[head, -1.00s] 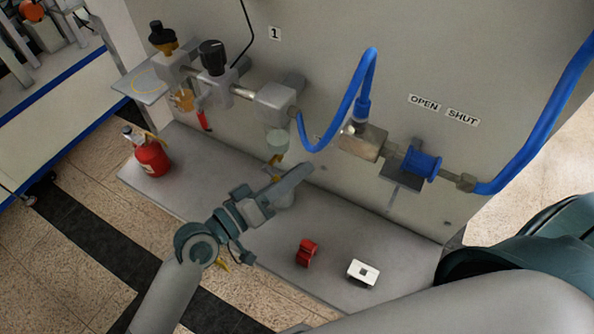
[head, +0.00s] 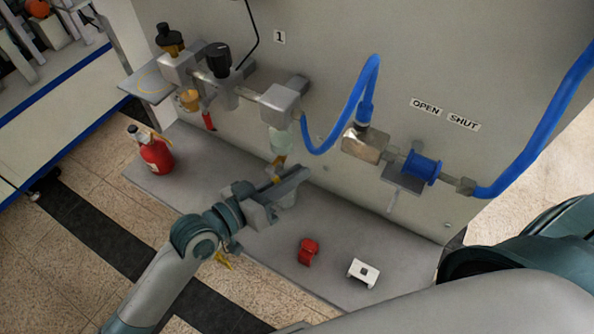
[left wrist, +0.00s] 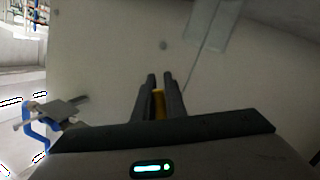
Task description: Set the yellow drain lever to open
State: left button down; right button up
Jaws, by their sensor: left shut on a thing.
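The yellow drain lever (head: 279,161) sits under the pale translucent bowl (head: 283,140) of the grey filter unit (head: 284,103) on the panel. My left gripper (head: 300,173) is at the lever, just below the bowl, and covers much of it. In the left wrist view my two dark fingers (left wrist: 160,82) are shut on the yellow lever (left wrist: 158,104), which shows as a small strip between them. The lever's exact angle is hidden. My right gripper is out of view.
A shelf (head: 235,200) below the panel carries a red bottle (head: 155,155), a red clip (head: 308,251) and a white block (head: 363,273). A blue hose (head: 350,110) loops right of the bowl. A blue-handled valve (head: 421,168) sits under the OPEN and SHUT labels (head: 445,114).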

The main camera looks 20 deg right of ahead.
pick_arm(q)
jog(key=shift+w+a+f+m+y+p, duration=0.25)
jog(key=shift+w+a+m+y+p, duration=0.15)
jog(key=shift+m, duration=0.4)
jog(key=shift+w+a+f+m+y+p, duration=0.25)
jog(key=shift+m+p, duration=0.2)
jog(key=shift+m, duration=0.35)
jog(key=shift+d, duration=0.1)
jog(key=c, duration=1.8)
grip_release()
